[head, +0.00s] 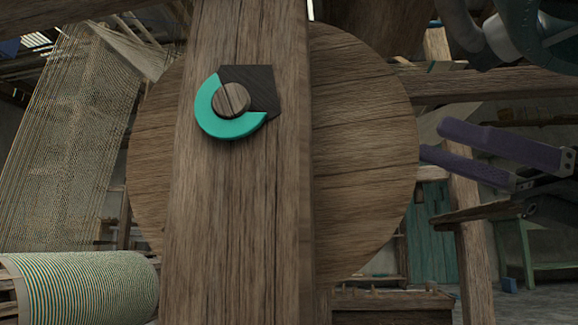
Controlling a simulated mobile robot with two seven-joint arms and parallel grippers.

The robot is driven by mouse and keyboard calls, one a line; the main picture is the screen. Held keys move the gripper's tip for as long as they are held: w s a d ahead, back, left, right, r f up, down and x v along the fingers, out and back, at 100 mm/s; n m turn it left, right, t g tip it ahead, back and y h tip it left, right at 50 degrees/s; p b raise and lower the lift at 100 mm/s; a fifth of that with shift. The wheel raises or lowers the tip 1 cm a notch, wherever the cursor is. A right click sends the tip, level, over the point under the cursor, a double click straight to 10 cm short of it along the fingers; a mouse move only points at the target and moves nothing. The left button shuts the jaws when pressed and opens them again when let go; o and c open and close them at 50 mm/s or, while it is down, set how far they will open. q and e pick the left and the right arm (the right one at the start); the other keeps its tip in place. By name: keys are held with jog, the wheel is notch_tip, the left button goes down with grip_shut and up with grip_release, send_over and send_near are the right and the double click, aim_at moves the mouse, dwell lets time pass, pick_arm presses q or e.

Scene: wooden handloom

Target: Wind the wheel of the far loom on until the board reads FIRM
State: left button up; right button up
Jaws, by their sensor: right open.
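A large round wooden wheel (365,150) fills the middle of the head view. A thick upright wooden post (245,220) stands in front of it and hides its middle strip. On the post, a teal C-shaped piece (232,128) curves around a round wooden axle end (230,99), with a dark plate (262,88) beside it. My right gripper (433,141) is at the right, its two purple fingers apart and empty, pointing left near the wheel's right rim. I cannot tell whether the lower fingertip touches the rim. My left gripper is out of view. No lettered board shows.
Stretched warp threads (75,130) hang at the left, above a striped cloth roll (85,287). A horizontal wooden beam (495,87) and a slanting post (472,245) stand at the right. A green bench (545,238) is farther back. A wooden box (390,305) sits low in the middle.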

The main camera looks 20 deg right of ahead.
aim_at(392, 129)
jog(key=x, duration=0.3)
jog(key=p+x, duration=0.1)
jog(key=x, duration=0.1)
jog(key=shift+w+d+r, duration=0.1)
jog(key=shift+w+r, duration=0.3)
jog(key=shift+w, duration=0.1)
jog(key=shift+w+a, duration=0.1)
jog(key=shift+a, duration=0.1)
jog(key=shift+a+f, duration=0.1)
jog(key=shift+a, duration=0.25)
jog(key=shift+d, duration=0.1)
jog(key=shift+c, duration=1.3)
grip_shut()
